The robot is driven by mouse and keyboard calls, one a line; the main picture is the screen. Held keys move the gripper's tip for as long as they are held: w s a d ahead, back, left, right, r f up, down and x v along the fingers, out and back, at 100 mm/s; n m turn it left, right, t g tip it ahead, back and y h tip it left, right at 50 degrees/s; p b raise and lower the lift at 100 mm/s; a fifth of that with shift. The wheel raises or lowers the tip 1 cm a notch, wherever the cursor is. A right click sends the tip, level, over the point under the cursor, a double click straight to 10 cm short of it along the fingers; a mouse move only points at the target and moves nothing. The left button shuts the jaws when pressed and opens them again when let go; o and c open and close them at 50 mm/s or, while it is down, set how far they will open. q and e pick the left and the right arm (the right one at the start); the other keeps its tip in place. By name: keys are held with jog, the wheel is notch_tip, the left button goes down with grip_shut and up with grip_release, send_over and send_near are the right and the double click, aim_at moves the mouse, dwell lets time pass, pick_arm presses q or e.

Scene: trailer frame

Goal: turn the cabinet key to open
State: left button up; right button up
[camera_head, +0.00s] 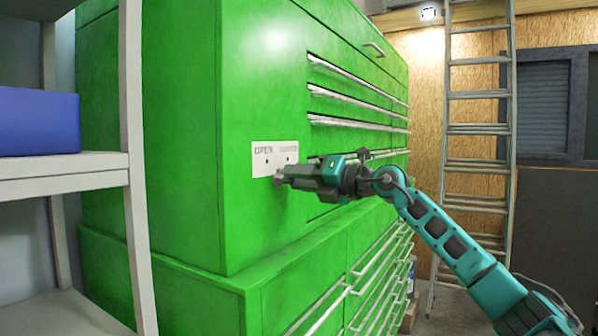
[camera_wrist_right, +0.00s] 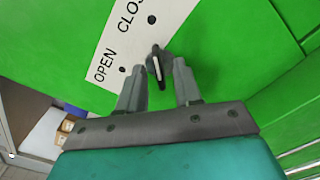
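The green cabinet (camera_head: 262,90) stands at the centre of the head view. On its front is a white plate (camera_head: 264,155) with a printed OPEN label. The wrist view shows this plate (camera_wrist_right: 128,35) with OPEN and part of a second word, CLO. The grey key (camera_wrist_right: 157,65), with a pale strip and a dark tip, sticks out beside the plate's edge. My right gripper (camera_wrist_right: 159,88) is open, its two fingers on either side of the key, with visible gaps. In the head view my right gripper (camera_head: 279,178) is at the plate and hides most of the key.
Drawers with long handles (camera_head: 358,97) lie right of the plate. A white shelf (camera_head: 70,166) with a blue box (camera_head: 38,122) stands at the left. A ladder (camera_head: 478,130) leans at the back right. The space in front of the cabinet looks clear.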

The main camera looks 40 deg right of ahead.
jog(key=c, duration=0.4)
grip_shut()
dwell(0.4)
jog(key=shift+s+a+n+b, duration=0.15)
jog(key=shift+n+b, duration=0.3)
jog(key=shift+n, duration=2.55)
jog(key=shift+w+a+n+b, duration=0.1)
jog(key=shift+n+b, duration=0.4)
jog(key=shift+n, duration=2.5)
jog(key=shift+s+a+n+b, duration=0.15)
jog(key=shift+n+b, duration=0.3)
jog(key=shift+n, duration=2.55)
jog(key=shift+w, duration=0.1)
